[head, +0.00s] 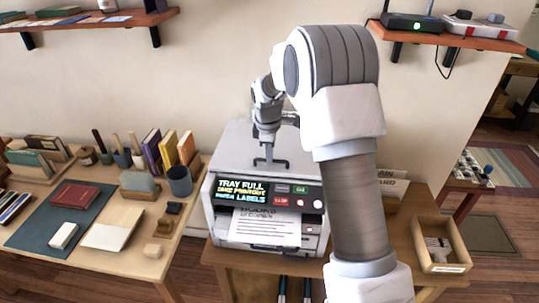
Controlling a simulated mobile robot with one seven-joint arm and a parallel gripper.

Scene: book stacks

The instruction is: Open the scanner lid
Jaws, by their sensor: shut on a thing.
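The grey and white scanner (222,222) stands on a wooden table, its front panel carrying a lit screen that reads "TRAY FULL" and red and green buttons. A printed sheet (265,230) sticks out of its front. The grey scanner lid (232,148) forms the top and looks down flat. My gripper (269,161) reaches down from behind to the lid's front part and is shut on the lid's handle. The handle itself is mostly hidden by the fingers. My arm covers the right side of the lid and scanner.
A wooden tray (442,243) lies at the right. Wall shelves hang at the upper left and upper right (455,36).

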